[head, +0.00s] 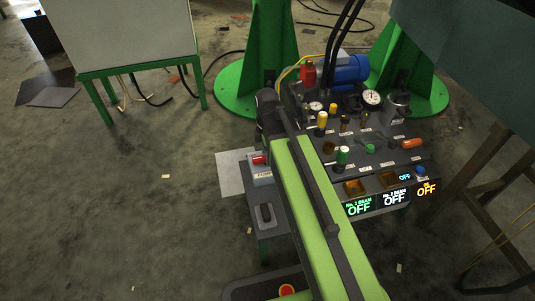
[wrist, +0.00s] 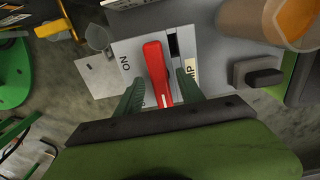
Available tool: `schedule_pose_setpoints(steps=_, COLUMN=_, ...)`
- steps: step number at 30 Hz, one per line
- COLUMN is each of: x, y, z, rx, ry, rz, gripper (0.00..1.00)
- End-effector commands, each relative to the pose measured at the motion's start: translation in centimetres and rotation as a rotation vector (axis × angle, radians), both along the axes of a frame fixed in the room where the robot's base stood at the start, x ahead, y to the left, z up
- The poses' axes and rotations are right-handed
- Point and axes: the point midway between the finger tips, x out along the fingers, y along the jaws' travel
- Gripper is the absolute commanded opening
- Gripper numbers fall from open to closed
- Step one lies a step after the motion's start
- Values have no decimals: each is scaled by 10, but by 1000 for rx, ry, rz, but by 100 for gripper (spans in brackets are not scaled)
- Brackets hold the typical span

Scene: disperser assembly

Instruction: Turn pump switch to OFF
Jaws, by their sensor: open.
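The pump switch has a red lever (wrist: 156,68) on a light grey plate (wrist: 130,47). The word ON shows beside the lever's left side, and a partly hidden label ending in "MP" is at its right. In the head view the red switch (head: 260,160) sits at the left edge of the control console, beside my green arm. My gripper (wrist: 160,84) is open, with one dark green finger on each side of the lever. Gaps show beside the lever, and I cannot tell whether either finger touches it. The lever's near end is partly hidden by my gripper.
The console (head: 375,155) carries several knobs, gauges and lit OFF displays (head: 394,198). A dark rocker switch (wrist: 264,77) is right of the pump switch, below a large brown-orange cylindrical part (wrist: 270,20). Open floor (head: 150,210) lies left of the console.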

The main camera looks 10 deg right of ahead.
Motion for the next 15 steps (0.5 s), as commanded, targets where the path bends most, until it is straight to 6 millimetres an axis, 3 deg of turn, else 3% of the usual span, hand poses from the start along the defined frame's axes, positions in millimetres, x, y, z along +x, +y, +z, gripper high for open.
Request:
schedule_pose_setpoints(steps=8, x=0, y=0, z=13, rx=0, ry=0, rz=0, gripper=45)
schedule_pose_setpoints(steps=15, x=0, y=0, z=60, rx=0, ry=0, rz=0, gripper=45)
